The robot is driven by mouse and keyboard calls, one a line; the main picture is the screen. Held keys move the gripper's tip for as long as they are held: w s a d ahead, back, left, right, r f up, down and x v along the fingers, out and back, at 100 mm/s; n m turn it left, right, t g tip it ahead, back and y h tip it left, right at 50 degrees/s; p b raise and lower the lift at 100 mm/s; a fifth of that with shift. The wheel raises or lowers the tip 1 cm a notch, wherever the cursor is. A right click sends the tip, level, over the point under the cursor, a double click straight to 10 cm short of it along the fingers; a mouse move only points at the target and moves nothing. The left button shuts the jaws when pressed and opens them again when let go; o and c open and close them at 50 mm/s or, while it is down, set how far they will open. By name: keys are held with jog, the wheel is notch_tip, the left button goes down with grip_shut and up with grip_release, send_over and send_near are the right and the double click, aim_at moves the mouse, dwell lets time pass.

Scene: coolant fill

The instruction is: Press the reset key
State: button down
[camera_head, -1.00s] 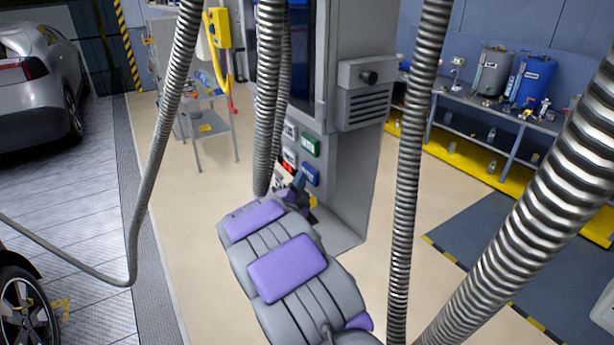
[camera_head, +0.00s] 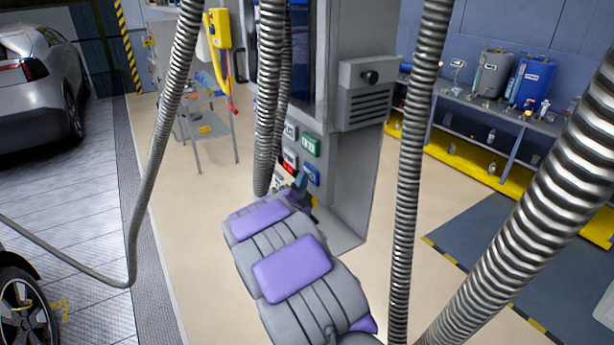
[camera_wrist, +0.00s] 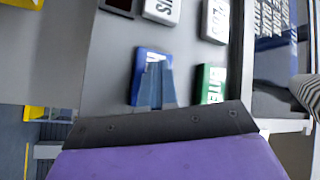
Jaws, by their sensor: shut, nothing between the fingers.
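The grey cabinet carries a block of coloured keys. In the head view I see a green key (camera_head: 310,146), a red key (camera_head: 289,161), a white key (camera_head: 290,130) and a blue key (camera_head: 312,173). Their labels are too small or cut off to tell which is the reset key. My gripper (camera_head: 301,181) is shut and empty in front of the blue key. In the wrist view its fingers (camera_wrist: 155,83) cover the lower middle of the blue key (camera_wrist: 151,56). The green key (camera_wrist: 213,84) is just right of them. I cannot tell whether the fingertips touch the blue key.
The grey cabinet (camera_head: 352,180) has a vented box (camera_head: 366,95) jutting out above right of the keys. Corrugated hoses (camera_head: 268,100) hang close left of the keys, and another hose (camera_head: 404,200) hangs to the right. A workbench (camera_head: 500,113) stands farther right.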

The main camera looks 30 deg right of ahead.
jog(key=shift+a+b, duration=0.45)
jog(key=shift+a, duration=0.4)
jog(key=shift+s+a+b, duration=0.15)
jog(key=shift+a+b, duration=0.45)
jog(key=shift+a, duration=1.9)
